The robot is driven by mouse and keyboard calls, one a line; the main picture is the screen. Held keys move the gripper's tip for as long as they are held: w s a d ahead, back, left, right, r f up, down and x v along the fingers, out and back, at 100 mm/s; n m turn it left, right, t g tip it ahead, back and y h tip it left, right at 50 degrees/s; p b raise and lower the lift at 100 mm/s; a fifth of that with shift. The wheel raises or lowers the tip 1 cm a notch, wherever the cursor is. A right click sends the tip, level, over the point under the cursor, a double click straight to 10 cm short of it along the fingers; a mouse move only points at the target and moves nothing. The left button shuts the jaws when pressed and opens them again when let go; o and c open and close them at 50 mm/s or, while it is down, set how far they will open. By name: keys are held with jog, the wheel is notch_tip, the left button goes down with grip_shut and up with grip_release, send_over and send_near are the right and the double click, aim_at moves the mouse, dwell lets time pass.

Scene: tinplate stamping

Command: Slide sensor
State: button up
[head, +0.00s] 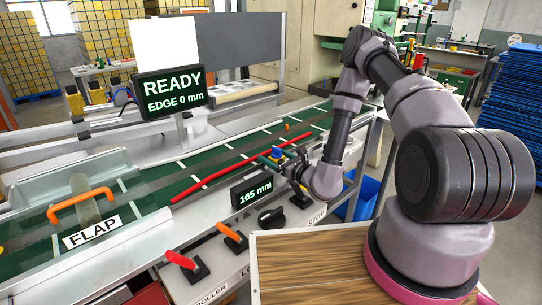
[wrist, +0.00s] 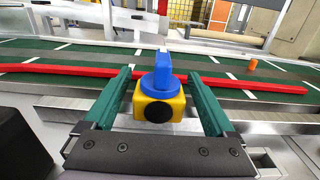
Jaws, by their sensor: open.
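The sensor is a yellow block with a black round face (wrist: 158,108) and a blue knob on top, seen in the middle of the wrist view. It stands at the near edge of the green conveyor; its blue knob also shows in the head view (head: 276,152). My gripper (wrist: 158,74) is open, with one green finger on each side of the sensor. A gap shows between each finger and the sensor. In the head view my gripper (head: 277,160) is small and partly hides the sensor. A small display (head: 251,190) reads 165 mm.
A red bar (head: 215,177) runs along the green conveyor (head: 150,187). A larger screen (head: 171,91) reads READY, EDGE 0 mm. An orange handle (head: 80,203) stands by the FLAP label at left. Red and orange levers and a black knob (head: 271,217) sit on the front panel. A small orange piece (wrist: 253,64) lies farther back.

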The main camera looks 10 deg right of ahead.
jog(key=v, duration=0.9)
jog(key=shift+s+d, duration=0.15)
jog(key=shift+s, duration=0.15)
